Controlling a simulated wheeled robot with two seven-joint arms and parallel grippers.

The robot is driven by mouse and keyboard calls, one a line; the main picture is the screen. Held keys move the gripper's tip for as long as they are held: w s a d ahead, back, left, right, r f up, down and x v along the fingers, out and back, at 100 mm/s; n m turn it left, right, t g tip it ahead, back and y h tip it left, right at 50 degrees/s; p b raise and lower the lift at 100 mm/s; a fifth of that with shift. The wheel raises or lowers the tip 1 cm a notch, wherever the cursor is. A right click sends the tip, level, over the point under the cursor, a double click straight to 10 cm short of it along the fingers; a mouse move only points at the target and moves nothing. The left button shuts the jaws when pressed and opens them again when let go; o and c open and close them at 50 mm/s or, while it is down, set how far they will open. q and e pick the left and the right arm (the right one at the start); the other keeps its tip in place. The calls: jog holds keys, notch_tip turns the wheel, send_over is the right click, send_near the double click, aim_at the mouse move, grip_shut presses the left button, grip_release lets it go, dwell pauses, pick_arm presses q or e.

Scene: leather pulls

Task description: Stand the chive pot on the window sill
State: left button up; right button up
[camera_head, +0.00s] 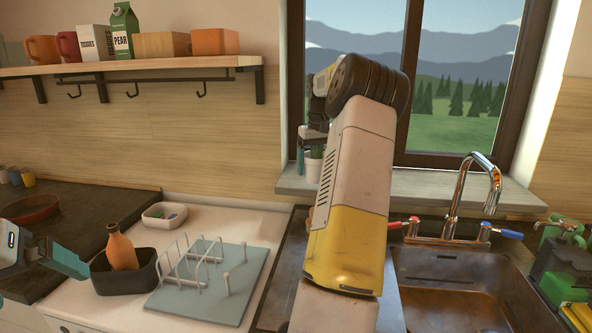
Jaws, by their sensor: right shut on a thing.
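The chive pot (314,169) is a small pale pot with green chives, at the left end of the window sill (432,187). It looks upright and at sill level, though I cannot tell if its base touches the sill. My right gripper (311,155) is shut on the chive pot, with a teal finger along its left side. My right arm hides the pot's right side and part of the sill. My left gripper (66,261) is at the far left, beside a dark bin and away from the pot; its opening is unclear.
A metal tap (467,195) with red and blue handles stands behind the sink (455,290). A dish rack (207,280), a dark bin (126,276) with an orange bottle (121,248) and a white tray (164,214) are on the counter. The sill's right part looks clear.

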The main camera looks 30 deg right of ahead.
jog(key=w+d, duration=0.4)
jog(key=d, duration=0.1)
jog(key=shift+w+f, duration=0.3)
jog(key=shift+w, duration=0.1)
jog(key=shift+f, duration=1.7)
jog(key=shift+f, duration=0.15)
jog(key=o, duration=1.8)
jog(key=shift+o, duration=0.2)
